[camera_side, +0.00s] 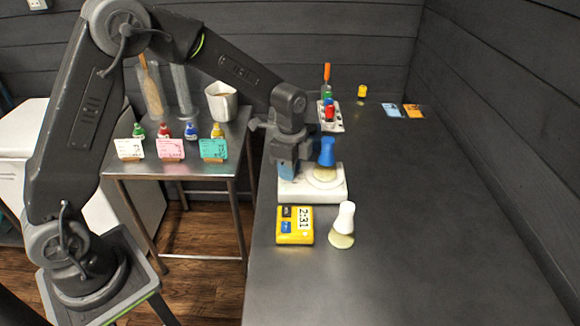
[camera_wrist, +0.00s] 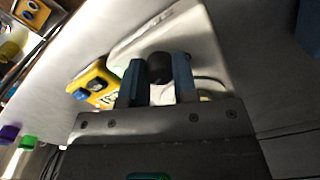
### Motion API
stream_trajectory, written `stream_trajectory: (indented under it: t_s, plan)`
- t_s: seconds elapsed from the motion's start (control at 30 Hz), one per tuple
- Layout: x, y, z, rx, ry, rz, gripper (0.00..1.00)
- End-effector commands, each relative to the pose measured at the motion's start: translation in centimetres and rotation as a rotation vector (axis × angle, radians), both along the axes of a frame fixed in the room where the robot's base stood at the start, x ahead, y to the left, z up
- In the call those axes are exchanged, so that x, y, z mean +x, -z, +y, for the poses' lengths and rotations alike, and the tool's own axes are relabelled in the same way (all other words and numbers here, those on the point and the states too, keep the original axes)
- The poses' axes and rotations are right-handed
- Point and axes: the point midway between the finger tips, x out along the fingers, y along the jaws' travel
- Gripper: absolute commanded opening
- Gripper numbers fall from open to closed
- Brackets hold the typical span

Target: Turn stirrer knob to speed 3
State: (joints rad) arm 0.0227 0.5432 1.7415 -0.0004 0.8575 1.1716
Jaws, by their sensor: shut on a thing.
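The stirrer (camera_side: 332,194) is a low white box on the dark bench in the side view, and its pale body (camera_wrist: 180,38) fills the upper middle of the wrist view. A flask with a blue top (camera_side: 326,153) stands on its round plate. My gripper (camera_side: 287,170) reaches down at the stirrer's left end. In the wrist view my gripper's two blue fingers (camera_wrist: 159,82) are shut on the dark round stirrer knob (camera_wrist: 160,65), one on each side. The side view hides the knob behind the gripper. The knob's marks and set speed cannot be read.
A yellow timer (camera_side: 294,238) showing 2:31 and a white-topped flask (camera_side: 343,219) stand in front of the stirrer. Behind it is a white rack (camera_side: 338,128) with coloured items. A metal side table (camera_side: 180,165) holds bottles and cards.

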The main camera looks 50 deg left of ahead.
Motion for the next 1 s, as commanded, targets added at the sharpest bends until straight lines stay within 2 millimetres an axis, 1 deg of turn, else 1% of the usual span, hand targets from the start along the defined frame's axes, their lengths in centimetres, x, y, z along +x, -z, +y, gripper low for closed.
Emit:
stream_trajectory:
  t_s: [0.13, 0.17, 0.27, 0.5, 0.63, 0.77, 1.0]
  plan:
    - [0.0, -0.1, 0.0, 0.001, 0.001, -0.002, 0.03]
    - [0.0, -0.1, 0.0, 0.001, 0.001, -0.002, 0.28]
    - [0.0, -0.1, 0.0, 0.001, 0.000, -0.002, 0.37]
    - [0.0, -0.1, 0.0, 0.000, -0.001, -0.001, 0.38]
    - [0.1, -1.0, 0.0, 0.001, -0.001, -0.004, 0.38]
    - [0.1, -3.2, 0.0, 0.000, -0.001, -0.006, 0.38]
    - [0.1, -8.7, 0.0, 0.000, 0.000, -0.008, 0.38]
